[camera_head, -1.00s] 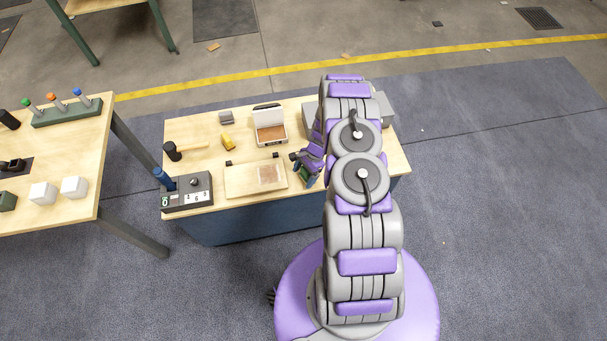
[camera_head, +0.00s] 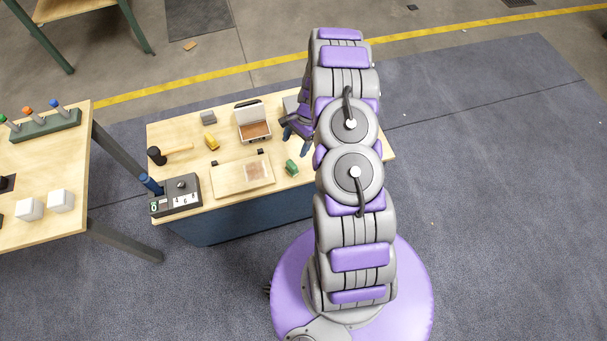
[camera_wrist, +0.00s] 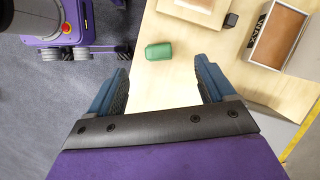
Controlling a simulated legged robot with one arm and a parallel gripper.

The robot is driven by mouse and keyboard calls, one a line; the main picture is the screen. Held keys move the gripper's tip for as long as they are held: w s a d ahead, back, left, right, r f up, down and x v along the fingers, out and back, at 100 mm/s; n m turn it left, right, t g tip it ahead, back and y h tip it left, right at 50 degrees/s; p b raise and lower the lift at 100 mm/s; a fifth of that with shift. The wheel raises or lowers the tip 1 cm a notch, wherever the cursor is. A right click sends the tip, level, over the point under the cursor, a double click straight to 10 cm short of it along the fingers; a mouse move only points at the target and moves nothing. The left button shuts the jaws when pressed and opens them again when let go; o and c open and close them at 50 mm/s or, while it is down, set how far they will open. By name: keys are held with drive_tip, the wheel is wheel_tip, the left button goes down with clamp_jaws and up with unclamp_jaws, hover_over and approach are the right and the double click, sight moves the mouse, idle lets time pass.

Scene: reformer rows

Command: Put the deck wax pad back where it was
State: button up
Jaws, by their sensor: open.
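A small green block (camera_head: 291,167), which I take to be the deck wax pad, lies on the wooden table just right of the pale board (camera_head: 228,181). It also shows in the wrist view (camera_wrist: 158,51), beyond my fingertips and roughly centred between them, touching neither. My gripper (camera_wrist: 162,82) is open and empty. In the head view my gripper (camera_head: 291,131) is over the table, behind the block and right of the wax tin. The open wax tin (camera_head: 252,120), with brown contents, stands behind the board; its "WAX" label (camera_wrist: 262,32) shows in the wrist view.
A yellow block (camera_head: 210,142), a mallet (camera_head: 157,156), a grey block (camera_head: 208,117) and a dark control box (camera_head: 178,198) stand on the table's left side. A second table (camera_head: 60,180) with white cubes stands farther left. Bare wood surrounds the green block at the front right.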

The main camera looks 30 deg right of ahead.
drive_tip(key=s+a+r+n, duration=0.3)
drive_tip(key=a+r, duration=0.1)
drive_tip(key=r, duration=0.5)
drive_tip(key=s+a+r+n+g+h, duration=0.1)
drive_tip(key=s+a+r+n, duration=0.1)
drive_tip(key=a+r, duration=0.5)
drive_tip(key=s+a+r+n, duration=0.2)
drive_tip(key=s+r+n, duration=0.1)
drive_tip(key=r, duration=0.8)
drive_tip(key=s+a+r+n+h, duration=0.1)
drive_tip(key=s+r+n, duration=0.3)
drive_tip(key=s, duration=0.8)
drive_tip(key=s+a+r+n+h, duration=0.2)
drive_tip(key=s+r, duration=0.5)
drive_tip(key=s, duration=0.6)
drive_tip(key=shift+s+a+r+n+h, duration=0.15)
drive_tip(key=shift+a+r+n+h, duration=0.15)
drive_tip(key=shift+a+n, duration=0.6)
drive_tip(key=shift+d, duration=0.1)
